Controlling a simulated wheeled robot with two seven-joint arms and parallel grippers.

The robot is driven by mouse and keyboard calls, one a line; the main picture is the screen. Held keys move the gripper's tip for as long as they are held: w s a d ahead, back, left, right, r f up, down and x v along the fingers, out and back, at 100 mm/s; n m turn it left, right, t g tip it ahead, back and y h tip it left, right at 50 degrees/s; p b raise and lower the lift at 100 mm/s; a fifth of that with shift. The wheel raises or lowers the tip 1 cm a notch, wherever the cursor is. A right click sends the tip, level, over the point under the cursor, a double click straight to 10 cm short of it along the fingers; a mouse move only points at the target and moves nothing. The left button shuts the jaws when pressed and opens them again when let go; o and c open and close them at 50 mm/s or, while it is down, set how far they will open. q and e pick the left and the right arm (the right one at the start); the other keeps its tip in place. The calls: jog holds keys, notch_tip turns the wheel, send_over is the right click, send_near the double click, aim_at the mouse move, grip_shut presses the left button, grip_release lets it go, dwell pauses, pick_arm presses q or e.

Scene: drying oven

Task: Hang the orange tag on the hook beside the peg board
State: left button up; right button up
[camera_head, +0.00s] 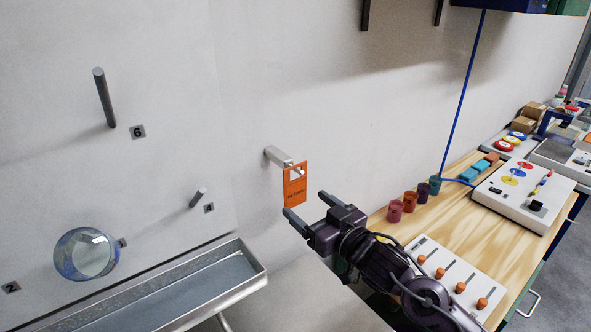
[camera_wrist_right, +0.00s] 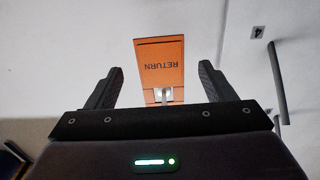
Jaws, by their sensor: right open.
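The orange tag (camera_head: 294,187), printed RETURN, hangs on the hook (camera_head: 279,157) on the wall beside the peg board (camera_head: 150,200). The hook's end passes through the hole at the tag's top. The tag also shows in the right wrist view (camera_wrist_right: 162,62), upside down, between and beyond the fingers. My right gripper (camera_head: 308,206) is open and empty, just below and to the right of the tag, with its fingers pointing toward the wall. In the wrist view its fingers (camera_wrist_right: 158,88) stand apart on either side with gaps to the tag. My left gripper is not in view.
The peg board holds grey pegs (camera_head: 104,98) and a glass vessel (camera_head: 86,254). A metal trough (camera_head: 170,295) runs below it.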

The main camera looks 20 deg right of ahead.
aim_at(296, 196)
jog(key=shift+x, duration=1.1)
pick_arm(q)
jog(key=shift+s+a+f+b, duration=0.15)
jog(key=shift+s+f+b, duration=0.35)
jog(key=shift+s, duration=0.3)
pick_arm(e)
jog(key=shift+x, duration=1.05)
jog(key=shift+c, duration=0.3)
jog(key=c, duration=0.5)
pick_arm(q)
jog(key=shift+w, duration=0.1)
pick_arm(e)
jog(key=shift+o, duration=0.2)
jog(key=shift+o, duration=0.8)
